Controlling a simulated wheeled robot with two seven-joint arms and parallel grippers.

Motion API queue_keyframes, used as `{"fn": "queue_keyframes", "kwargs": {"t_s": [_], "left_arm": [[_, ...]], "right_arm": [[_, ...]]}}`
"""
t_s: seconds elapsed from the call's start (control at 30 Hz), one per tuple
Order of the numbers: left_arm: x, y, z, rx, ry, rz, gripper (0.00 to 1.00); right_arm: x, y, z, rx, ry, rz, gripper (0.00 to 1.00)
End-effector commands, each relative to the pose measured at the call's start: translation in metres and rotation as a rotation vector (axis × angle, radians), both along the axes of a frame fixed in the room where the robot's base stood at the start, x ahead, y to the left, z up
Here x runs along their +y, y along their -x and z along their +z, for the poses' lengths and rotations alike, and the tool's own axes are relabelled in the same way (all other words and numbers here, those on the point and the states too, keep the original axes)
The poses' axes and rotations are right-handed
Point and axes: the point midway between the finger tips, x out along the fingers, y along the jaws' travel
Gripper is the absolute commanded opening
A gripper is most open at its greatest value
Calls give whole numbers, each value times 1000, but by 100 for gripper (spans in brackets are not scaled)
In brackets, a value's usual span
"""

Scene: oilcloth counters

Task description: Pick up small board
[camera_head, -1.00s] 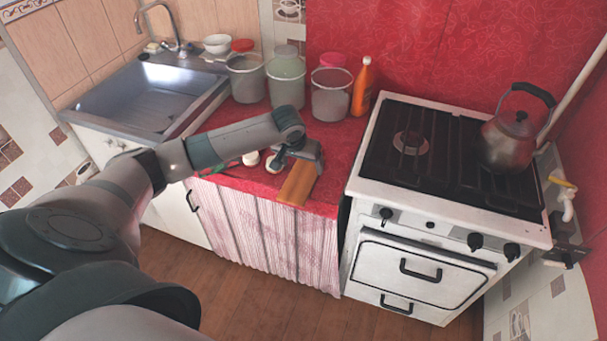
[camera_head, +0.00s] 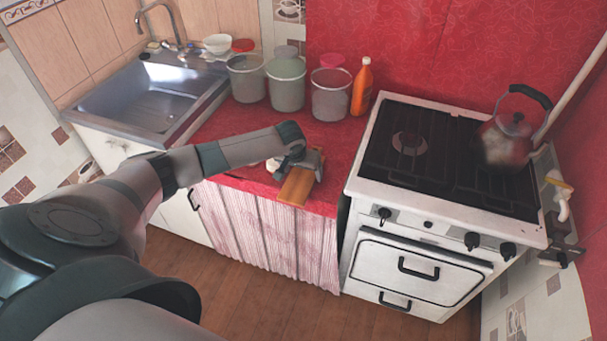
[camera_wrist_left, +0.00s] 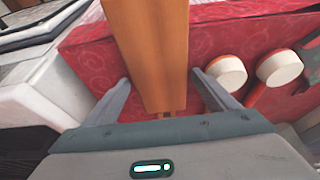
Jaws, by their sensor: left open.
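The small board (camera_head: 296,186) is a narrow brown wooden board lying on the red counter near its front edge, beside the stove. My left gripper (camera_head: 299,172) is over the board from above and covers part of it in the head view. In the left wrist view the board (camera_wrist_left: 150,45) runs between the two fingers of the open gripper (camera_wrist_left: 160,92), with a finger on each side and gaps visible. I cannot tell how high the fingers are above the counter. My right gripper is not in view.
Two round white-topped things with orange sides (camera_wrist_left: 226,72) lie close beside the board. Several buckets (camera_head: 286,85) and an orange bottle (camera_head: 362,88) stand behind. The white stove (camera_head: 440,170) with a kettle (camera_head: 506,140) is to the right, the sink (camera_head: 150,100) to the left.

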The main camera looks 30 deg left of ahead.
Motion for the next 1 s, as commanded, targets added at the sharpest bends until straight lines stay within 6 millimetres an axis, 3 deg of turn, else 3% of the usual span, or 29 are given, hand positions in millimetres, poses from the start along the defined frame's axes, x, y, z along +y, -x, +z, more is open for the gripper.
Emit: {"fn": "queue_keyframes", "kwargs": {"t_s": [0.43,0.6,1.0], "left_arm": [[0,0,0,0,0,0,80],[0,0,0,0,0,0,44],[0,-1,5,-3,0,0,44]], "right_arm": [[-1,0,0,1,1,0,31],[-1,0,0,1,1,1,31],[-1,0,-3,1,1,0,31]]}}
